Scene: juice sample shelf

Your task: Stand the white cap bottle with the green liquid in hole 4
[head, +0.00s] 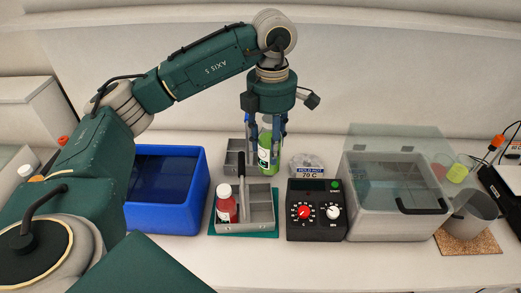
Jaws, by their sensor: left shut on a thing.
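My left gripper (266,138) points straight down and is shut on a green bottle (275,157) with a pale label. The bottle hangs upright between the fingers, behind the grey caddy as seen here. The fingers cover much of its upper part, so its cap is hard to make out. The grey caddy (262,226) has a tall middle handle and several compartments. A red bottle with a white cap (226,208) stands in a left compartment of it. I cannot make out hole numbers. My right gripper is not in view.
The caddy sits on a green mat (273,234). A blue tub (203,197) stands left, a black control box (317,226) right. A second grey divided tray (232,160) lies behind. A clear-lidded bath (367,222) and grey cup (470,213) are farther right. The front counter is bare.

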